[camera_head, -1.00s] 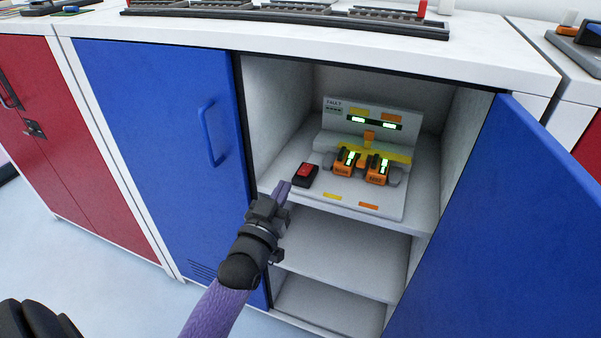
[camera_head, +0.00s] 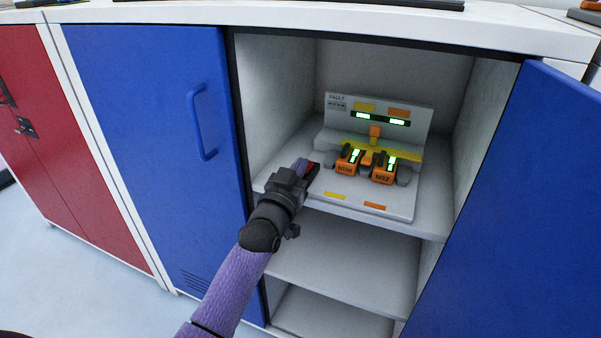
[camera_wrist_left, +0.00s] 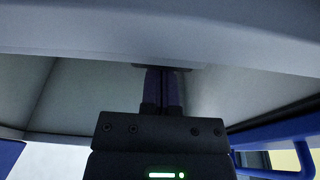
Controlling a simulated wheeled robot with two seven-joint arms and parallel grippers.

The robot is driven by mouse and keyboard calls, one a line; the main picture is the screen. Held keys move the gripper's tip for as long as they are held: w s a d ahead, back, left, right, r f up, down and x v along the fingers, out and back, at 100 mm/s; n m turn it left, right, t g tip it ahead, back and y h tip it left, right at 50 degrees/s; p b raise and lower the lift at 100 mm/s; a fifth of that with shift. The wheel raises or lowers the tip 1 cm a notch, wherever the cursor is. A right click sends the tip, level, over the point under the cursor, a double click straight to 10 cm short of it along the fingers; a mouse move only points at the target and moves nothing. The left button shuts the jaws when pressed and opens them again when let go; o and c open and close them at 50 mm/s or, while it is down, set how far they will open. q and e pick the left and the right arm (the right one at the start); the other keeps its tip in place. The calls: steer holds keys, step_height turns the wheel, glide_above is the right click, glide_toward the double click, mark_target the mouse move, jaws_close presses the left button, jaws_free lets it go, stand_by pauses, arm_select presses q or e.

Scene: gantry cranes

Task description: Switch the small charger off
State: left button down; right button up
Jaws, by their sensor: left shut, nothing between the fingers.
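The small charger (camera_head: 377,113) is a grey unit with an upright back panel, on the top shelf inside the open blue cabinet. Two orange battery packs (camera_head: 346,164) (camera_head: 384,170) sit in it, and green displays are lit on the panel and packs. A black switch box with a red rocker (camera_head: 312,178) is at its front left, partly hidden by my left gripper (camera_head: 302,165). That gripper is shut and empty, its fingertips over or against the box; contact and the rocker's position cannot be told. In the left wrist view the closed fingers (camera_wrist_left: 162,88) reach a dark patch. My right gripper is out of view.
The open blue door (camera_head: 480,220) stands at the right, and a closed blue door (camera_head: 150,130) with a handle is at the left. Empty lower shelves (camera_head: 345,260) lie below. The white worktop (camera_head: 330,20) overhangs the opening.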

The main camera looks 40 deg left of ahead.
arm_select(q)
step_height(320, 180, down, 2)
steer(key=t+b, duration=0.1)
steer(key=b, duration=0.2)
steer(key=shift+s+f, duration=0.1)
steer(key=shift+f, duration=0.1)
steer(key=shift+r+t, duration=0.3)
steer(key=shift+r, duration=0.35)
steer(key=r+p, duration=0.3)
steer(key=s+r+p, duration=0.1)
steer(key=r+p, duration=0.1)
steer(key=shift+d+r, duration=0.15)
steer(key=shift+r, duration=0.1)
steer(key=s+d+f+p, duration=0.2)
steer(key=s+f, duration=0.4)
steer(key=s, duration=0.2)
steer(key=shift+s, duration=0.15)
